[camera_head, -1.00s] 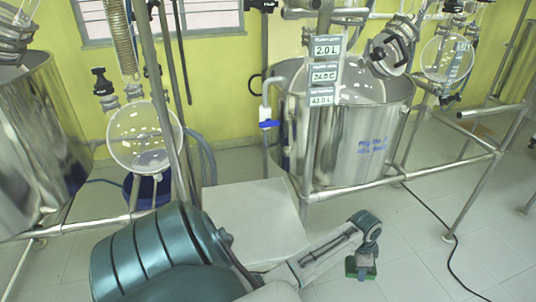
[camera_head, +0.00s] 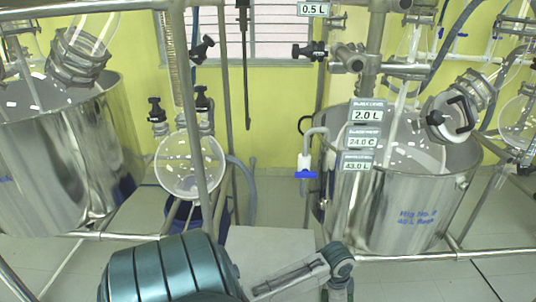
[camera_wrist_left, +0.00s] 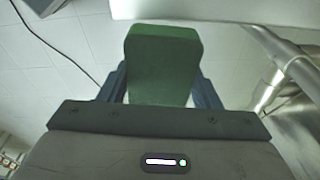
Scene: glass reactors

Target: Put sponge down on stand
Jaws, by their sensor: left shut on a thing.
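The green sponge (camera_wrist_left: 163,62) is held between the two dark fingers of my left gripper (camera_wrist_left: 160,88) in the left wrist view. In the head view my left wrist (camera_head: 338,272) shows at the bottom edge, right of the stand; its fingertips and the sponge are out of that frame. The stand (camera_head: 268,248) is a pale, flat-topped block in the lower middle of the head view, partly covered by my arm. A pale edge at the top of the left wrist view (camera_wrist_left: 190,8) may be the stand. My right gripper is not in view.
A steel reactor vessel (camera_head: 400,205) with blue lettering stands behind and right of the stand. Another steel vessel (camera_head: 60,150) and a round glass flask (camera_head: 188,165) stand at left. Metal frame rails (camera_head: 460,254) run near the floor.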

